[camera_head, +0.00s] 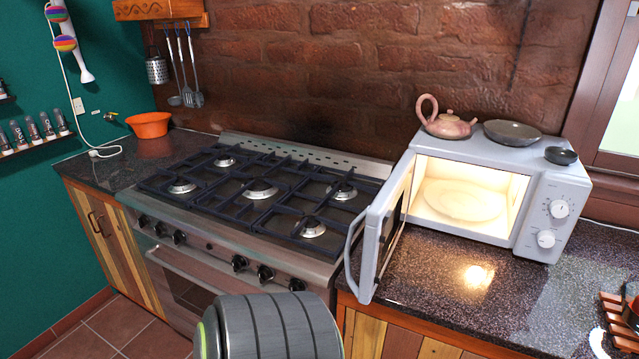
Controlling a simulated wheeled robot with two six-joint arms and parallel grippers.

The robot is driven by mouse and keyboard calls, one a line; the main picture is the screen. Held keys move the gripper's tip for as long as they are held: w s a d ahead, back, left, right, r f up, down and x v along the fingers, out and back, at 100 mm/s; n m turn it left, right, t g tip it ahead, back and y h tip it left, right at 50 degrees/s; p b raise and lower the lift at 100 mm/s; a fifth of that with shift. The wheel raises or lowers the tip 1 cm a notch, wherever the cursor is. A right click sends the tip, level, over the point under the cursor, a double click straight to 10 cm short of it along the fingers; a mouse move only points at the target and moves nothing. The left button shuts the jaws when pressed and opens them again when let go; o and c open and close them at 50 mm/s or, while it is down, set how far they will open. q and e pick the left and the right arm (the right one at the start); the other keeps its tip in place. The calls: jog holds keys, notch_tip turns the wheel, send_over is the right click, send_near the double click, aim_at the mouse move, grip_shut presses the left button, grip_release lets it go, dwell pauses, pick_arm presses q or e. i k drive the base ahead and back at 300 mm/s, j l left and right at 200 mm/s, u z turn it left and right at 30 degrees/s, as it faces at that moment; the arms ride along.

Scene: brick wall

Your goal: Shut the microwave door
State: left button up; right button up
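The white microwave (561,195) stands on the dark speckled counter at the right. Its door (380,232) is hinged at the left side of the front and stands wide open toward me, with its curved handle (350,240) facing left. The lit inside shows a round glass turntable and looks otherwise empty. A grey ribbed part of my own arm (275,328) shows at the bottom centre, in front of the stove and below the door. Neither gripper's fingers are in view.
A teapot (450,124), a shallow dish (512,132) and a small dark bowl (561,155) sit on the microwave. The gas stove (260,190) is left of the door. The counter (450,285) before the microwave is clear; a red rack (618,318) is at far right.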

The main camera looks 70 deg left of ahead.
aim_at(393, 197)
jog(key=j+u, duration=0.35)
jog(key=j, duration=0.15)
jog(key=i+j+u, duration=0.1)
jog(key=j+u, duration=0.25)
jog(key=j, duration=0.15)
jog(key=i+j+u, duration=0.1)
jog(key=j+u, duration=0.25)
jog(key=j, duration=0.15)
jog(key=i+j, duration=0.1)
jog(key=j, duration=0.2)
